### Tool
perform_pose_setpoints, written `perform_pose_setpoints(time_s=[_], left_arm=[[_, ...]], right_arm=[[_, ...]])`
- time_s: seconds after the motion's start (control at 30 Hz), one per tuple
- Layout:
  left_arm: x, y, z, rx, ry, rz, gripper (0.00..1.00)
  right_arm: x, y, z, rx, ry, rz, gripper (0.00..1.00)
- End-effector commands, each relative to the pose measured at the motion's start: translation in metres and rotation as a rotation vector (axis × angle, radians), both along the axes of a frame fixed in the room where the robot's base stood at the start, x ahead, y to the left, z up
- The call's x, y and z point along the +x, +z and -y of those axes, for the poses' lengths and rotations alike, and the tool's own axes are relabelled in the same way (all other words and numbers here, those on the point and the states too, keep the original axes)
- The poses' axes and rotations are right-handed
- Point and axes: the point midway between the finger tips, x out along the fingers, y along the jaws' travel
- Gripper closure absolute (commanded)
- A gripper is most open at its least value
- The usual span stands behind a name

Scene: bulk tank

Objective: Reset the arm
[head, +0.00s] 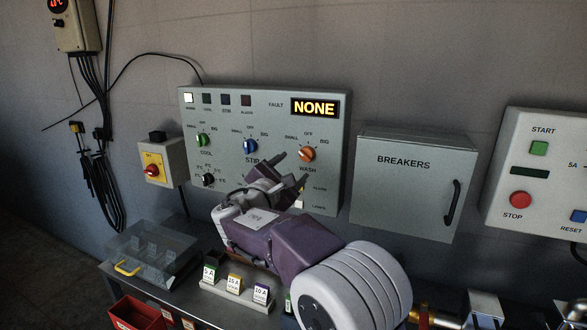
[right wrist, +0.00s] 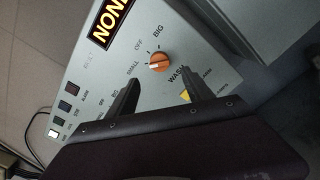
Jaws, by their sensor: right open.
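My right arm (head: 300,245), purple and grey, reaches up from the lower right in the head view. Its gripper (head: 291,168) is open and empty in front of the lower part of the grey control panel (head: 262,108). The two dark fingers also show spread apart in the right wrist view (right wrist: 158,88), with the orange wash knob (right wrist: 159,62) beyond the gap between them. I cannot tell if any finger touches the panel. The arm hides part of the panel's lower edge. My left gripper is not in view.
A closed breakers box (head: 405,195) and a start/stop box (head: 540,175) hang to the right. A clear cover with a yellow handle (head: 127,267), labelled fuse holders (head: 234,284) and a red bin (head: 138,312) are below.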

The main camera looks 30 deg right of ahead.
Motion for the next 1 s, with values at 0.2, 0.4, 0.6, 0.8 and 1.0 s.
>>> perform_pose_setpoints(time_s=[0.2,0.4,0.6,0.8,1.0], left_arm=[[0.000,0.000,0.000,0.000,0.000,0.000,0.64],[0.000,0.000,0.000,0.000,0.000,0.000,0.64],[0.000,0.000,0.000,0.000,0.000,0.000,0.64],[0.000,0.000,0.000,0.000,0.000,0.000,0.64],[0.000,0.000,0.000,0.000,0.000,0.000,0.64]], right_arm=[[0.000,0.000,0.000,0.000,0.000,0.000,0.40],[-0.004,-0.027,0.004,0.082,-0.004,-0.032,0.40],[-0.062,-0.181,-0.002,0.636,-0.117,-0.153,0.40],[-0.151,-0.298,-0.051,1.241,-0.416,-0.110,0.40],[-0.216,-0.352,-0.100,1.677,-0.801,0.109,0.40]])
